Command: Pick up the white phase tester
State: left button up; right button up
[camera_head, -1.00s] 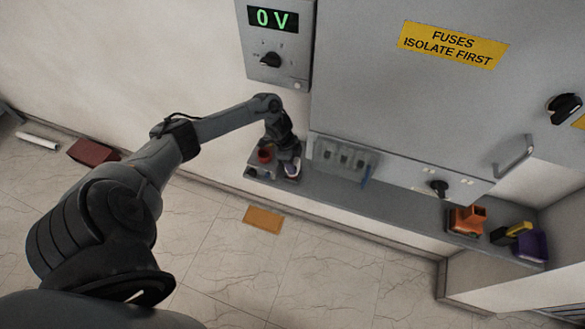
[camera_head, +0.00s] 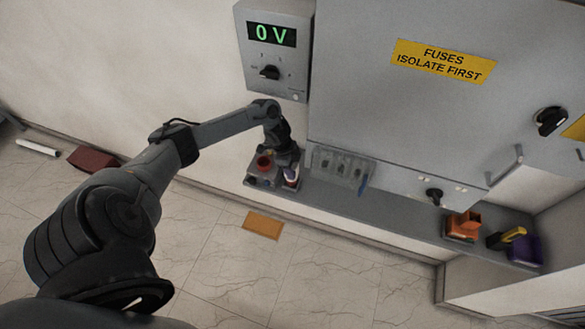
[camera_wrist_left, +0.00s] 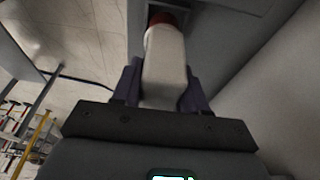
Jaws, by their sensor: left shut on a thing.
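The white phase tester (camera_wrist_left: 165,65) has a pale body with a red end and fills the space between the fingers in the left wrist view. My left gripper (camera_wrist_left: 162,82) is shut on it, with one dark finger on each side. In the head view the left gripper (camera_head: 290,164) is over the left end of the grey shelf, and the tester (camera_head: 291,174) shows small and pale below it, partly covered by the fingers. Whether it touches the tray under it I cannot tell. My right gripper is in neither view.
A small tray (camera_head: 257,181) with a red round item (camera_head: 264,162) is beside the gripper. A clear rack (camera_head: 343,165) stands to its right on the shelf (camera_head: 400,210). Orange (camera_head: 463,226) and purple (camera_head: 525,248) items stand at the right end. The cabinet wall rises behind.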

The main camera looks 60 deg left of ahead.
pick_arm(q)
jog(key=r+p, duration=0.1)
jog(key=p, duration=0.1)
jog(key=s+d+r+p, duration=0.1)
jog(key=shift+s+d+r+p, duration=0.1)
jog(key=shift+s+d+p, duration=0.05)
jog(key=shift+s+p, duration=0.2)
jog(key=s+d+r+p, duration=0.4)
jog(key=s+d+p, duration=0.4)
jog(key=s+d, duration=0.2)
jog(key=shift+s+d, duration=0.2)
jog(key=shift+s, duration=0.75)
jog(key=shift+w+a, duration=0.1)
